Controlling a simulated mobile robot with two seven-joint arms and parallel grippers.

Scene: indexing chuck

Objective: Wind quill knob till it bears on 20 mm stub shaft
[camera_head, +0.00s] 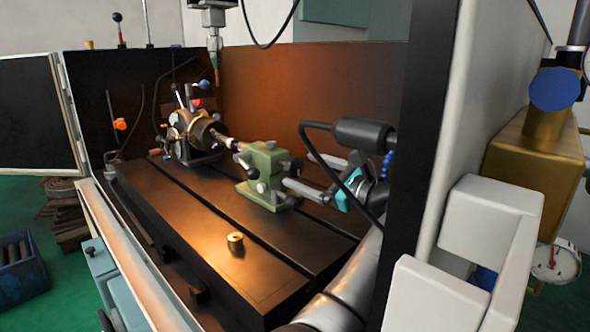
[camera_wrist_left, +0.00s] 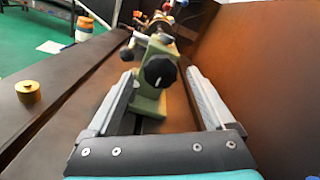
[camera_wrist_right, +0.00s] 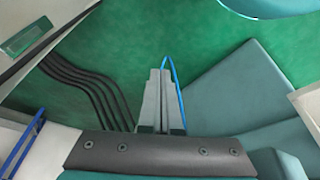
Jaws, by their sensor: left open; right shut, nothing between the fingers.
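The green tailstock (camera_head: 262,178) stands on the dark slotted table. Its black quill knob (camera_wrist_left: 159,71) faces my left wrist camera. My left gripper (camera_head: 300,169) is open behind the tailstock. In the left wrist view its fingers (camera_wrist_left: 160,76) lie to either side of the knob, with gaps visible; I cannot tell the exact depth. The indexing chuck (camera_head: 197,132) is beyond the tailstock, with the short stub shaft (camera_head: 224,139) pointing toward it. Whether the quill tip touches the shaft is too small to tell. My right gripper (camera_wrist_right: 157,98) is shut and empty above the green floor.
A small brass cylinder (camera_head: 235,241) stands on the table's near part; the left wrist view shows it too (camera_wrist_left: 27,91). A brown back panel (camera_head: 290,85) rises behind the table. A nozzle (camera_head: 214,45) hangs above. Black cables (camera_wrist_right: 85,85) run near my right gripper.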

